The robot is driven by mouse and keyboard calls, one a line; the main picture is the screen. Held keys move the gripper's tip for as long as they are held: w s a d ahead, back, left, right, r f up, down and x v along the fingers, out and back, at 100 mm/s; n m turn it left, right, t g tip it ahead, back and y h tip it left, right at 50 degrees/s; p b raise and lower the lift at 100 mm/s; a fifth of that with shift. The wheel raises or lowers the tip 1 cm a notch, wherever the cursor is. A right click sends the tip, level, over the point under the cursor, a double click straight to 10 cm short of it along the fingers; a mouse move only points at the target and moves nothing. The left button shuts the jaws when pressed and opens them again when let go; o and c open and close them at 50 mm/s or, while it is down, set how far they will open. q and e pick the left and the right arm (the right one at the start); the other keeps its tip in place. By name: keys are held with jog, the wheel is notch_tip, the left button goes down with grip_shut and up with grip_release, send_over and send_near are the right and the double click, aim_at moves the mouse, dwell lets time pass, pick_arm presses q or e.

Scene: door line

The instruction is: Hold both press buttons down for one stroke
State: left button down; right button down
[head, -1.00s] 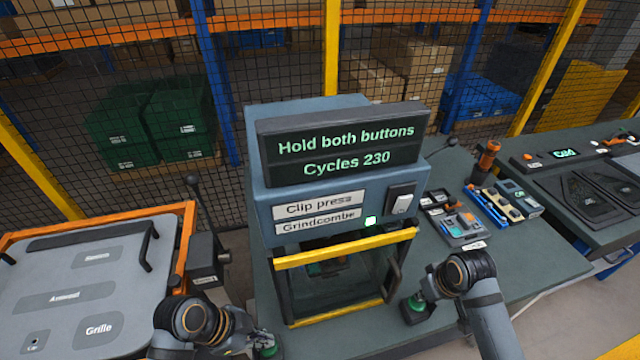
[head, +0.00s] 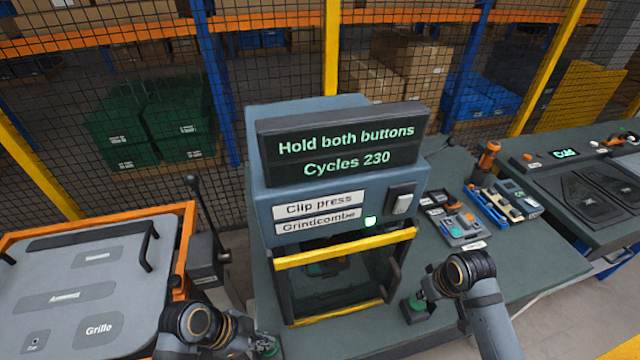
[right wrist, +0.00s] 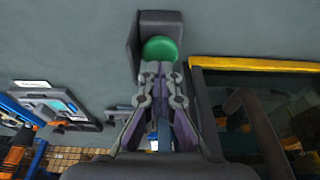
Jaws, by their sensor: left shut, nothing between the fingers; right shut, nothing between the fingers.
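The clip press (head: 262,205) stands in the middle of the bench, and its display (head: 345,145) reads "Hold both buttons" and "Cycles 230".
A yellow-edged guard frame (head: 345,248) covers the press front between the buttons. An orange-framed panel (head: 85,285) stands at left, with a grey lever box (head: 206,262) beside it. Trays of parts (head: 460,222) lie on the bench at right. A mesh fence stands behind.

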pick_arm(q)
jog(key=shift+f, duration=0.2)
pick_arm(e)
jog(key=shift+f, duration=1.25)
dwell(0.3)
jog(key=shift+r, duration=3.55)
